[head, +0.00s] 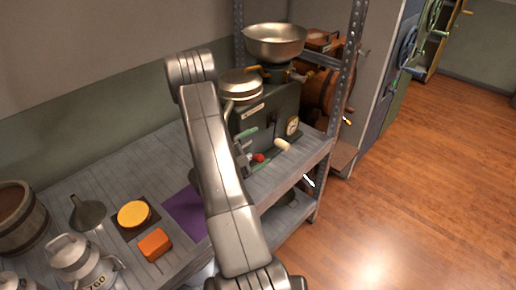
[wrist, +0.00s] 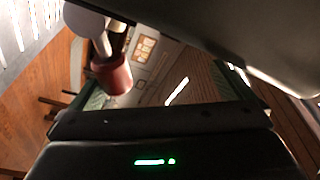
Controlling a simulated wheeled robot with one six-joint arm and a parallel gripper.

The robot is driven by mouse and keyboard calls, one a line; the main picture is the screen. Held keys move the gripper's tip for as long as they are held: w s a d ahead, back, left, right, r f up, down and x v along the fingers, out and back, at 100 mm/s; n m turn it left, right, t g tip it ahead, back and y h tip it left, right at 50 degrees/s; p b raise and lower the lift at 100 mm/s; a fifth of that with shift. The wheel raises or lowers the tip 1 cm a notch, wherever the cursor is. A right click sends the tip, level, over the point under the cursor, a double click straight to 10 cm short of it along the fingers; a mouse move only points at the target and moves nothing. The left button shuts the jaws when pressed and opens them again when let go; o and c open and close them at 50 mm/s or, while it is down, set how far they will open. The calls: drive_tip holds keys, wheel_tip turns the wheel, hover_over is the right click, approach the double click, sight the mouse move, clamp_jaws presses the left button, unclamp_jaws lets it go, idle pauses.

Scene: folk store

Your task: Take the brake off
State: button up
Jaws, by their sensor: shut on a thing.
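A dark green machine (head: 274,117) with a wide metal bowl (head: 275,40) on top stands at the right end of the grey bench. A small red knob (head: 259,158) shows low on its front, beside a cream handle (head: 282,145). In the wrist view the red knob (wrist: 112,76) hangs from a pale shaft. My gripper (head: 246,148) is at the machine's front, left of the red knob, and is shut on what looks like the red-knobbed lever. My arm hides part of the machine's left side, and the exact contact is unclear.
On the bench left of my arm are a yellow round (head: 134,214), an orange block (head: 154,244), a funnel (head: 88,212), a milk can (head: 82,262) and a wooden bucket (head: 22,215). The wooden floor at right is clear.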

drive_tip(key=shift+s+a+r, duration=0.15)
drive_tip(key=shift+s+a, duration=0.15)
drive_tip(key=shift+a, duration=0.2)
drive_tip(key=shift+s+a+r, duration=0.1)
drive_tip(key=shift+s+a, duration=0.15)
drive_tip(key=shift+a, duration=0.2)
drive_tip(key=shift+b+v, duration=0.3)
drive_tip(key=shift+v, duration=0.8)
drive_tip(key=shift+c, duration=0.6)
drive_tip(key=shift+s+a+f, duration=0.2)
drive_tip(key=shift+a+f, duration=0.05)
drive_tip(key=shift+a, duration=0.15)
drive_tip(key=c, duration=0.7)
drive_tip(key=shift+s+a+f, duration=0.15)
drive_tip(key=shift+s+a, duration=0.05)
drive_tip(key=shift+a, duration=0.05)
drive_tip(key=shift+c, duration=0.9)
drive_tip(key=shift+s+a+f, duration=0.3)
drive_tip(key=shift+s+a, duration=0.2)
drive_tip(key=shift+a, duration=0.05)
drive_tip(key=shift+s+a+f, duration=0.35)
drive_tip(key=shift+s+a, duration=0.2)
drive_tip(key=shift+w+a+r+p, duration=1.55)
drive_tip(key=shift+w+a, duration=0.1)
